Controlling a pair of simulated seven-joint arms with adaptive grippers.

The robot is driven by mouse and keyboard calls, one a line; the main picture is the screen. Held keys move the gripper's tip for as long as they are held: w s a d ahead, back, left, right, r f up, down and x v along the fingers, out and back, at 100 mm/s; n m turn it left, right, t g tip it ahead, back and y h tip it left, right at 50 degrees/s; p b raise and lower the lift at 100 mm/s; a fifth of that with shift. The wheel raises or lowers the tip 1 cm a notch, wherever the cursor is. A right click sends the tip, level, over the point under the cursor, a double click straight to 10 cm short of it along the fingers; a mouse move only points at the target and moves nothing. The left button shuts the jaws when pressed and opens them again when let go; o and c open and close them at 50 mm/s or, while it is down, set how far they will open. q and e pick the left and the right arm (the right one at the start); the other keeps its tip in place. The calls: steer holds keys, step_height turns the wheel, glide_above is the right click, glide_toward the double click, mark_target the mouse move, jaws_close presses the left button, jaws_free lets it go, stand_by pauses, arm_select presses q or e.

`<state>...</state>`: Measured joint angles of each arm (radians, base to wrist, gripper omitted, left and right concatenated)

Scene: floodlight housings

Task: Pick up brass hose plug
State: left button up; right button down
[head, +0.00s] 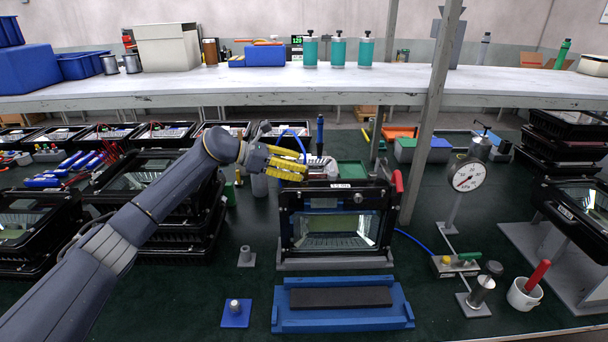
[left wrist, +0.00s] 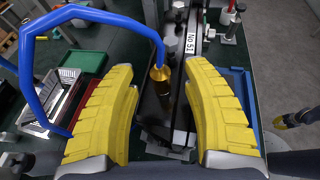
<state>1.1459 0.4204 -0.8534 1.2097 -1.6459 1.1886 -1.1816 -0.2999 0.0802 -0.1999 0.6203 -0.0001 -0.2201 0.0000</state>
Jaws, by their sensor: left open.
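The brass hose plug (left wrist: 158,74) shows in the left wrist view at the end of a curved blue hose (left wrist: 88,12). It stands upright at the top edge of the floodlight housing (head: 335,220). My left gripper (left wrist: 160,95) is open, its yellow ribbed fingers apart on either side of the plug; I see no contact. In the head view the left gripper (head: 300,168) is above the housing's left top edge, and the plug cannot be made out there.
A blue tray (head: 408,310) lies in front of the housing. A grey post (head: 432,120) and pressure gauge (head: 468,177) stand to the right. Stacked housings (head: 160,248) stand to the left. A shelf (head: 250,84) crosses the back.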

arm_select(q)
steer(key=shift+x, duration=1.35)
steer(key=shift+c, duration=0.2)
jaws_close()
